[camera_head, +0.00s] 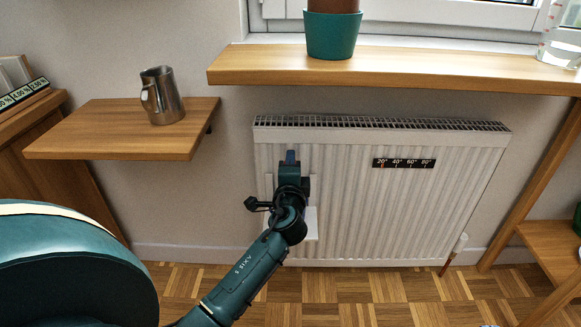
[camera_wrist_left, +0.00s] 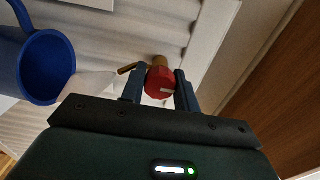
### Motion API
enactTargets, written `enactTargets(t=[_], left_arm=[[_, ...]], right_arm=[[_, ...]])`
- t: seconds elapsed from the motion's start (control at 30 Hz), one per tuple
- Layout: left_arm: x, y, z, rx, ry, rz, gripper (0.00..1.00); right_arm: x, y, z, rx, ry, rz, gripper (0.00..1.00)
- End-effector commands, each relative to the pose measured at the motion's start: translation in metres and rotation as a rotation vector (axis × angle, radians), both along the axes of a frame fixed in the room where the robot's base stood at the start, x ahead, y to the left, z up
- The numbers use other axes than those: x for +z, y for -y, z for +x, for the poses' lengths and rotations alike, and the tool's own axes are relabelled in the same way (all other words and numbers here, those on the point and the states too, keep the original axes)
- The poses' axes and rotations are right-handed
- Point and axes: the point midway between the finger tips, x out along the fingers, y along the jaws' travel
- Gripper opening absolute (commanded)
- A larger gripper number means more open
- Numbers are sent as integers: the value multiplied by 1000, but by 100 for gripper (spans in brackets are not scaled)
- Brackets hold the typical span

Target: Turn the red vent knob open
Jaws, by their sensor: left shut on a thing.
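The red vent knob (camera_wrist_left: 160,82) shows in the left wrist view, on a brass-coloured stem against the white radiator. My left gripper (camera_wrist_left: 160,90) has one dark blue finger on each side of the knob and is shut on it. A small white mark shows on the knob's face. In the head view my left gripper (camera_head: 290,158) is at the upper left part of the radiator (camera_head: 350,210), and the knob is hidden there behind the gripper. My right gripper is in neither view.
A blue mug (camera_wrist_left: 47,65) is close on the left in the wrist view. A small white ledge (camera_head: 312,223) shows beside my arm. A metal pitcher (camera_head: 163,97) stands on a wooden shelf (camera_head: 90,140). Above the radiator, a wooden sill (camera_head: 400,68) holds a teal pot (camera_head: 331,36).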

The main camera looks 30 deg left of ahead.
Motion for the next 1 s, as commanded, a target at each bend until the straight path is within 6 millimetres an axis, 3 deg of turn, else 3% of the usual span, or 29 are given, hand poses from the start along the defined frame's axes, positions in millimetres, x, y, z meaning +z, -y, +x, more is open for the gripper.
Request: enactTargets(t=[0.3, 0.33, 0.57, 1.0], left_arm=[[-1, 1, 0, -1, -3, -2, 8], [-1, 1, 0, -1, -3, -2, 33], [-1, 0, 0, 0, -1, 0, 52], [0, -2, 1, -1, -1, 1, 52]], right_arm=[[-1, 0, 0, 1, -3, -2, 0], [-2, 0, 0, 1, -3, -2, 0], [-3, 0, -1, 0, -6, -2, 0], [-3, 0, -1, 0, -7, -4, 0]])
